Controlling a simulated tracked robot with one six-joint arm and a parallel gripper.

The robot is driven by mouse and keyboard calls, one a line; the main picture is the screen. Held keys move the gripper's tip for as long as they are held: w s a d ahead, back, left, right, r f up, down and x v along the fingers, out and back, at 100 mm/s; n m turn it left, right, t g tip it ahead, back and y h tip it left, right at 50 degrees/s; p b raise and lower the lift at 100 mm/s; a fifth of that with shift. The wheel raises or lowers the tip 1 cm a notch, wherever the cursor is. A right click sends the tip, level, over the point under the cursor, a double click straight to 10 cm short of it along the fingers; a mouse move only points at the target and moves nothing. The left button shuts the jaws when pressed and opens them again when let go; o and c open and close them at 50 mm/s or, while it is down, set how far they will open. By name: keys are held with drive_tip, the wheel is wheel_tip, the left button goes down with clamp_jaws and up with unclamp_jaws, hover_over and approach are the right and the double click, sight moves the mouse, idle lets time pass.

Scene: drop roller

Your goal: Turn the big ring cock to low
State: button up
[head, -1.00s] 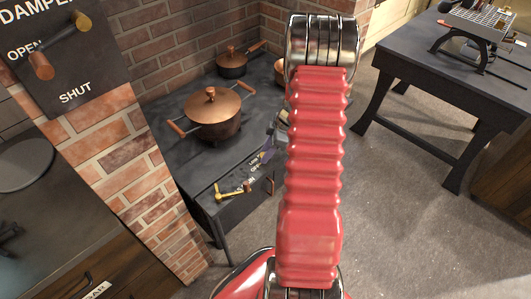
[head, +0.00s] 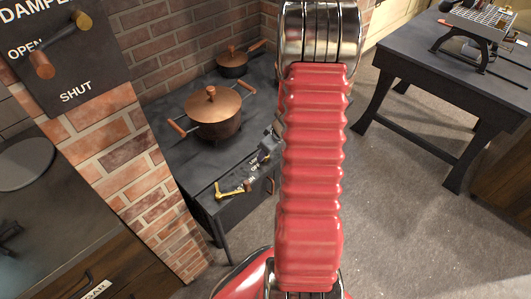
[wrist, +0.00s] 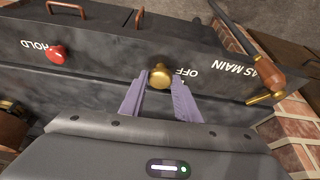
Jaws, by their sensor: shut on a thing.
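A brass cock (wrist: 160,75) with a round end sits on the dark stove front in the wrist view, beside the word OFF. My gripper (wrist: 160,82) has its purple fingers on either side of it, shut on it. I take it for the big ring cock, but no ring label shows; its pointing direction is hard to tell.
A brass gas main lever (wrist: 264,98) is to the right of the cock in the wrist view, and a red HOLD knob (wrist: 56,53) to its left. A copper-lidded pot (head: 212,112) and a smaller pot (head: 232,62) stand on the stove. A brick pillar (head: 115,150) flanks it.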

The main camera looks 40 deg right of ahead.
drive_tip(key=shift+m+h, duration=0.3)
drive_tip(key=shift+m, duration=0.4)
drive_tip(key=o, duration=1)
drive_tip(key=v, duration=1.3)
drive_tip(key=shift+s+a+r, duration=0.1)
drive_tip(key=shift+r, duration=0.2)
drive_tip(key=shift+m, duration=0.3)
